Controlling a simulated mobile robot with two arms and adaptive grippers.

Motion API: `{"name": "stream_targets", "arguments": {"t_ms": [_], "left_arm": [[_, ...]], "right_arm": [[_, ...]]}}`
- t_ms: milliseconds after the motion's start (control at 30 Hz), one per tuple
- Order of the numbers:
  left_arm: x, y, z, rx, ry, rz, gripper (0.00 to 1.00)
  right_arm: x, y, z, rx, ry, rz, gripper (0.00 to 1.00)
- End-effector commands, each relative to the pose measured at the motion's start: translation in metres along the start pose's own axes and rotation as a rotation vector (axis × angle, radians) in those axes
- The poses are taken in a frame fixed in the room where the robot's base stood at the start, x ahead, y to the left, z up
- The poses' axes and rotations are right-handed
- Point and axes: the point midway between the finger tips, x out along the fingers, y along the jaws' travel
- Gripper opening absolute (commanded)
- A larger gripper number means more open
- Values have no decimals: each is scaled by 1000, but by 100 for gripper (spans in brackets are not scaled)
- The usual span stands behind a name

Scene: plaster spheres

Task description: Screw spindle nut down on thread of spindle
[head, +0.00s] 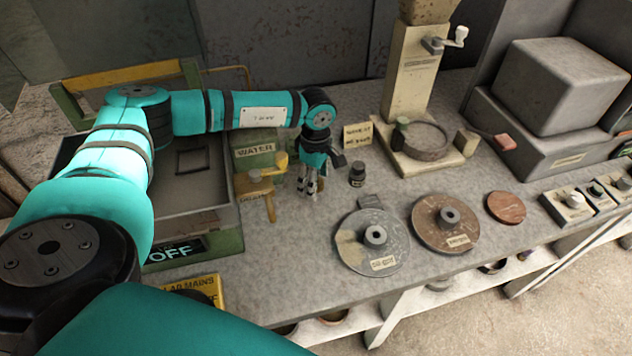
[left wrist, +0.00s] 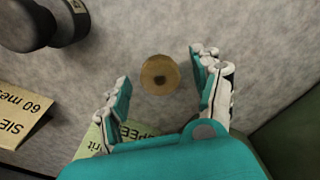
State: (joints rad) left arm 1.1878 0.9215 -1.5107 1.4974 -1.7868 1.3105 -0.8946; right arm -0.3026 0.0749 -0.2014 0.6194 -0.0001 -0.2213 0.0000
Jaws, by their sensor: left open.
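A small round brass-coloured piece with a dark centre (left wrist: 159,75) shows between the fingers, touched by neither. It looks like the spindle nut, but I cannot tell for sure, nor whether it sits on a thread. In the head view my fingers mostly hide this spot. I cannot make out a spindle thread. My right gripper is not in view.
A grey disc (head: 350,240) and a brown disc (head: 430,235) lie in front. Bare bench lies between.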

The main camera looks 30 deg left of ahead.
Motion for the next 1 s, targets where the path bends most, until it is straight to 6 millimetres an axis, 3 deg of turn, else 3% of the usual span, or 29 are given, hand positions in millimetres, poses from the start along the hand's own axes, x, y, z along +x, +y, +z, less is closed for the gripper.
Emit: {"name": "stream_targets", "arguments": {"t_ms": [100,600,867,1000], "left_arm": [[0,0,0,0,0,0,65],[-1,0,0,0,0,0,0],[-4,1,0,0,-1,2,0],[-21,1,0,0,-2,4,0]], "right_arm": [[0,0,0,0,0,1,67],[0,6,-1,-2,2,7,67],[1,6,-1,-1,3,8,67],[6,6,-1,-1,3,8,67]]}}
